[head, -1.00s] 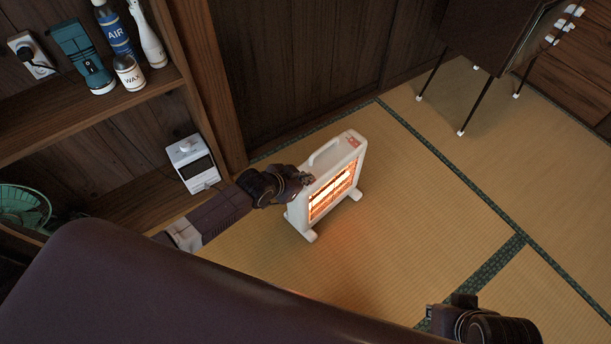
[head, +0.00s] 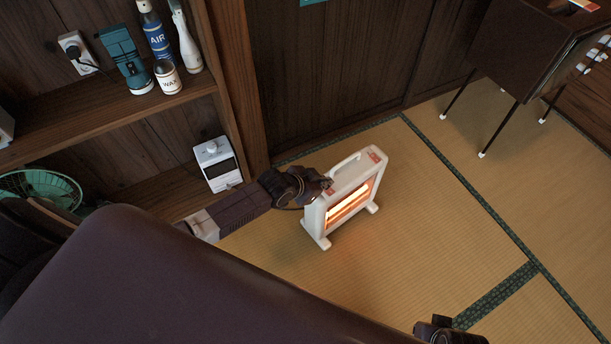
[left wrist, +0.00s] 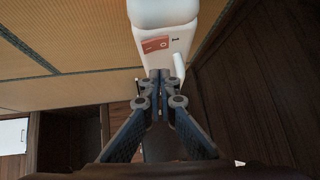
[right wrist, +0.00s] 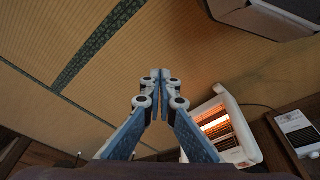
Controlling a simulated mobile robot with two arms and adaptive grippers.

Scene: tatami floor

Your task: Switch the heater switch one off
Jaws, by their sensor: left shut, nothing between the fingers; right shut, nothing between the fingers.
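The white heater (head: 318,222) stands upright on the tatami with a glowing orange front. One bright band shows, with a dimmer strip above it. In the left wrist view a red switch (left wrist: 155,45) sits beside a "1" mark on the heater's white top. My left gripper (head: 327,183) is shut and empty, its tips at the near top end, close to that switch; contact is unclear. The tips also show in the left wrist view (left wrist: 159,76). My right gripper (right wrist: 160,76) is shut and empty, away from the heater.
A wooden shelf (head: 110,105) at left holds bottles and a teal device. A white box-like device (head: 217,165) stands near the heater. A dark cabinet on thin legs (head: 525,50) is at upper right. Open tatami (head: 440,220) lies right of the heater.

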